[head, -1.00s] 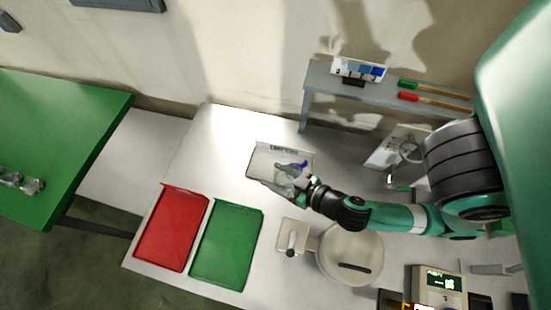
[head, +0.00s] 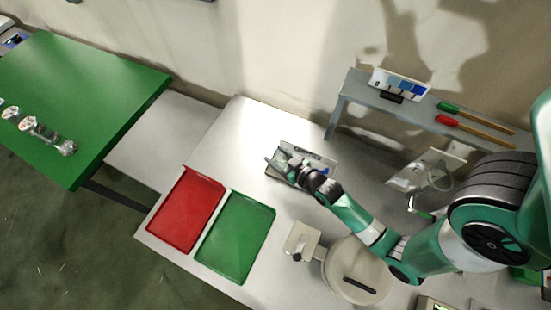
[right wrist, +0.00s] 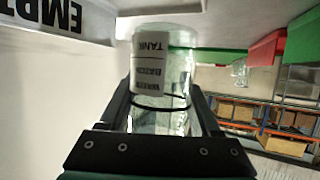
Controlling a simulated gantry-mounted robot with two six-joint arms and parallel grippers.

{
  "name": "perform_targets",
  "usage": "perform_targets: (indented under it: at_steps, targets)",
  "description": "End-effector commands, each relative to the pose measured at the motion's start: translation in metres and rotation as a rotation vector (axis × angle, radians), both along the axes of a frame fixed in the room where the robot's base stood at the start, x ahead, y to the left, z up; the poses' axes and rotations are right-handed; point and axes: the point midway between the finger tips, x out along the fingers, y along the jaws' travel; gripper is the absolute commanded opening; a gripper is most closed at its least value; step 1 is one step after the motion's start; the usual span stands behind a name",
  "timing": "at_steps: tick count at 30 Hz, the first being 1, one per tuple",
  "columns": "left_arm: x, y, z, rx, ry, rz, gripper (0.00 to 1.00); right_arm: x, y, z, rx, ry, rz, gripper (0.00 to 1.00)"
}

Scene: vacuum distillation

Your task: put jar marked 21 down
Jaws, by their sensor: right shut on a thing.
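My right gripper (head: 292,167) is shut on a clear glass jar (right wrist: 178,72) in the right wrist view, where its fingers (right wrist: 162,105) flank the jar. A white label on the jar reads upside down, with words like "TANK"; I cannot read a 21. A dark ring circles the jar. In the head view the gripper is at a small tray (head: 322,164) with a lettered back edge, and hides most of the jar. I cannot tell whether the jar touches the tray floor. My left gripper is not in view.
A red tray (head: 186,208) and a green tray (head: 236,236) lie on the white table. A round-lidded device (head: 356,270) stands near my right arm. Several jars (head: 28,124) stand on the green table (head: 85,85). White tabletop left of the small tray is clear.

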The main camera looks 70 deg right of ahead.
Motion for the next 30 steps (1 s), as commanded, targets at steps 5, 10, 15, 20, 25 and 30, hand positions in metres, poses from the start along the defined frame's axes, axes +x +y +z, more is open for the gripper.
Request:
perform_targets:
  at_steps: [5, 10, 15, 20, 25, 30]
  targets:
    - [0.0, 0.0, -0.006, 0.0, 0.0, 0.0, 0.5, 0.007, -0.006, -0.011, -0.002, -0.001, 0.002, 0.0]
    - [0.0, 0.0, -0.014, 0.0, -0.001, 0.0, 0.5, 0.011, -0.009, -0.028, 0.0, 0.001, 0.001, 0.0]
    - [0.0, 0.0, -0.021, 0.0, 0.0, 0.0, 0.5, 0.011, -0.009, -0.048, 0.0, 0.001, 0.002, 0.0]
    - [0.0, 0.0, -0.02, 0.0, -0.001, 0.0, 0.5, 0.011, -0.009, -0.047, -0.001, -0.001, 0.002, 0.0]
    - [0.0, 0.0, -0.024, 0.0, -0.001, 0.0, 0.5, 0.011, -0.008, -0.051, 0.0, 0.0, 0.002, 0.0]
    - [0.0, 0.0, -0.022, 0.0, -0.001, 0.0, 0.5, 0.011, -0.008, -0.049, 0.0, 0.001, 0.002, 0.93]
